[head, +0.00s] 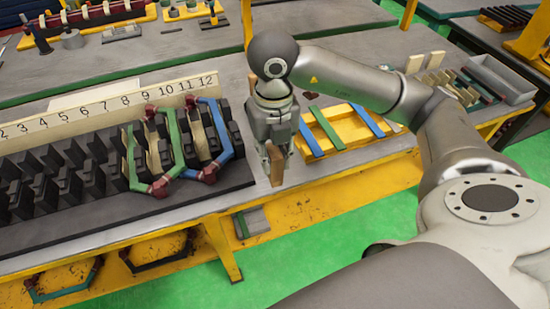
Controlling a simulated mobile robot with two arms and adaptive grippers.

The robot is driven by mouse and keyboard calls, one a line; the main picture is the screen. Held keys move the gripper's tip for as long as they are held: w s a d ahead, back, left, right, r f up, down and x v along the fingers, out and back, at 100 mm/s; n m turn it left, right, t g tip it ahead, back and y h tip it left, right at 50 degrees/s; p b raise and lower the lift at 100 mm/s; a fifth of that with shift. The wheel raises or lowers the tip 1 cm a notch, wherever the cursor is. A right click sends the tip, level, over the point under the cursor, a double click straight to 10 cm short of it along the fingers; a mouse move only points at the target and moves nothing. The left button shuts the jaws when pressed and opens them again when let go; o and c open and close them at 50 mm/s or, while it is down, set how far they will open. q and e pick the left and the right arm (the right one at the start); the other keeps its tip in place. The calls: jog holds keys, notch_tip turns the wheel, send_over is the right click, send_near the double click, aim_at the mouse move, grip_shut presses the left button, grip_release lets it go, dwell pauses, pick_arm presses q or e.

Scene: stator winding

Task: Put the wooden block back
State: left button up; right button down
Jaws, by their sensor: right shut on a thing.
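My right gripper (275,148) hangs fingers down over the front part of the grey workbench. It is shut on a small brown wooden block (276,170), which sticks out below the fingertips. The block is right of the stator row and left of a yellow tray. Whether its lower end touches the bench I cannot tell. Several pale wooden blocks (435,61) stand at the back right beside a grey bin. My left gripper is not in view.
Black stator teeth (60,165) carry green and blue coils (208,135) before a numbered strip (110,101). The yellow tray (338,125) holds blue and green strips. The grey bin (497,80) is at right. Bare bench (225,203) shows near the front edge.

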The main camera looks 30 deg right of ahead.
jog(key=m, duration=0.4)
jog(key=shift+w+d+m, duration=0.1)
jog(key=shift+d+m, duration=0.2)
jog(key=shift+d, duration=0.05)
jog(key=m, duration=0.4)
jog(key=shift+d+r, duration=0.15)
jog(key=shift+d, duration=0.1)
jog(key=w+d+f+m, duration=0.2)
jog(key=w+f+m, duration=0.1)
jog(key=w+f, duration=0.1)
jog(key=w+d+f+m+p, duration=0.1)
jog(key=w+d+f+m, duration=0.2)
jog(key=w+f, duration=0.1)
jog(key=w+d+f+m+p, duration=0.1)
jog(key=w+d+f+m, duration=0.1)
jog(key=w+f, duration=0.2)
jog(key=shift+w+d+m, duration=0.25)
jog(key=shift+d+m, duration=0.15)
jog(key=shift+f, duration=0.3)
